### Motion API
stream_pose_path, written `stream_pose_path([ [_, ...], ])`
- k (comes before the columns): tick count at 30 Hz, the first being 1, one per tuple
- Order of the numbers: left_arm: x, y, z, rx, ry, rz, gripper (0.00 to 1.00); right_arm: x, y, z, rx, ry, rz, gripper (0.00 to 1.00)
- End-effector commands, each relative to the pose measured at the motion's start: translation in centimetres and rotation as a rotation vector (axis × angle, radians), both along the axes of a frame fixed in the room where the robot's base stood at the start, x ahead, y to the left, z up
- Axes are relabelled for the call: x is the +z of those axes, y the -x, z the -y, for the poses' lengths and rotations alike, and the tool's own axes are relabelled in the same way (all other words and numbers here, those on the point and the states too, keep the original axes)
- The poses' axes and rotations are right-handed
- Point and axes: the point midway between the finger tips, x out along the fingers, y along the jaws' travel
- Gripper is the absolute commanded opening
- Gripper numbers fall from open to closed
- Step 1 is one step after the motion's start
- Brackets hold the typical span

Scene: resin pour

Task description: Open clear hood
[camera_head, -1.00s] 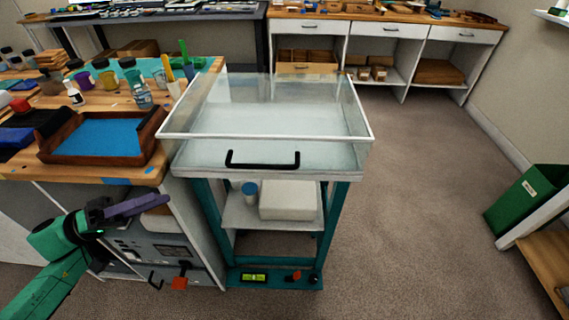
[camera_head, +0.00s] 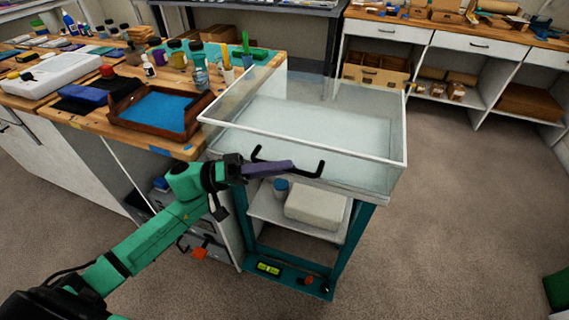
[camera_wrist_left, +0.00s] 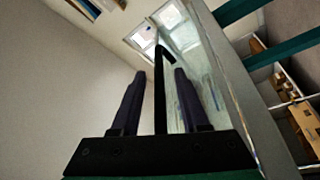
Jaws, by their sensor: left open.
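The clear hood (camera_head: 395,145) is a see-through box with white edges. It sits down over the pale top of a teal-framed cart. Its black bar handle (camera_head: 312,174) runs along the front. My left gripper (camera_head: 292,165) is at the handle, its purple fingers covering the middle of the bar. In the left wrist view the fingers (camera_wrist_left: 157,75) are open, and the black handle (camera_wrist_left: 160,95) stands between them with gaps on both sides. My right gripper is in neither view.
The wooden bench (camera_head: 180,150) with a blue-filled tray (camera_head: 200,128), bottles and cups stands directly left of the cart. The cart's lower shelf holds a white block (camera_head: 313,206) and a blue-lidded jar (camera_head: 280,187). Open floor lies to the right.

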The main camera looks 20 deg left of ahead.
Motion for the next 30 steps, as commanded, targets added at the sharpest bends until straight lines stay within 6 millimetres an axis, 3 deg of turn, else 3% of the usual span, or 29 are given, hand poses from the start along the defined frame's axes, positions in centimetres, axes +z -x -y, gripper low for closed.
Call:
stream_pose_path([
  [9,0.18,-0.22,0.85,0.0,0.0,0.001,0.45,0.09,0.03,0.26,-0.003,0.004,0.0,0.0],
  [10,0.18,-0.22,0.85,0.0,0.0,0.001,0.41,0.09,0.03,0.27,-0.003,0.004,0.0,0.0],
  [13,0.18,-0.21,0.83,0.0,0.0,0.001,0.03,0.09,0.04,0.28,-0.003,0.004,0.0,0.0],
  [14,0.17,-0.22,0.83,0.0,0.0,0.0,0.0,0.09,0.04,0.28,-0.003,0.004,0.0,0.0],
  [30,0.15,-0.21,0.8,0.0,0.0,0.0,0.0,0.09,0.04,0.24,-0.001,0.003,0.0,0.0],
])
